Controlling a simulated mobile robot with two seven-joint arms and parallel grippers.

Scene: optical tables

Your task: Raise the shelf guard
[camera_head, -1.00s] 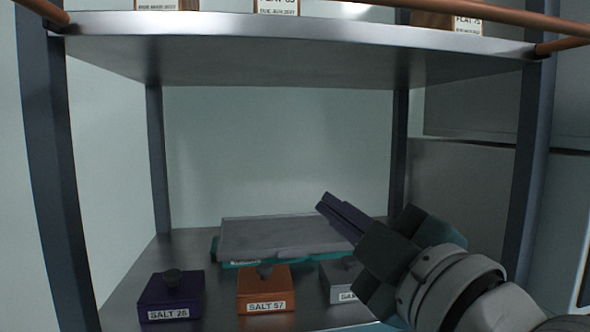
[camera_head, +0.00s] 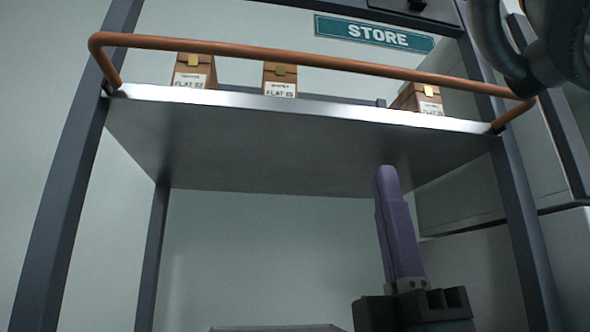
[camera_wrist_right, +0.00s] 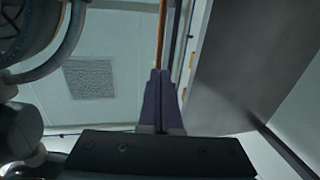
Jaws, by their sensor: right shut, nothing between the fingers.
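The shelf guard is a copper-coloured rail (camera_head: 300,57) along the front of the upper shelf (camera_head: 300,150). Its end arms meet the shelf's two front corners, and the rail stands above the front edge, across the boxes in the picture. My right gripper (camera_head: 386,172) has purple fingers pointing up, shut and empty, below the rail in the head view. In the right wrist view its fingertips (camera_wrist_right: 159,72) are together, and the rail (camera_wrist_right: 160,35) runs upward in line with them. I cannot tell whether they touch it. My left gripper is not in view.
Three brown labelled boxes stand on the upper shelf: left (camera_head: 193,75), middle (camera_head: 280,80) and right (camera_head: 420,98). Dark uprights (camera_head: 75,190) bound the rack. A STORE sign (camera_head: 374,34) hangs behind. Grey cabinets (camera_head: 470,250) stand at the right.

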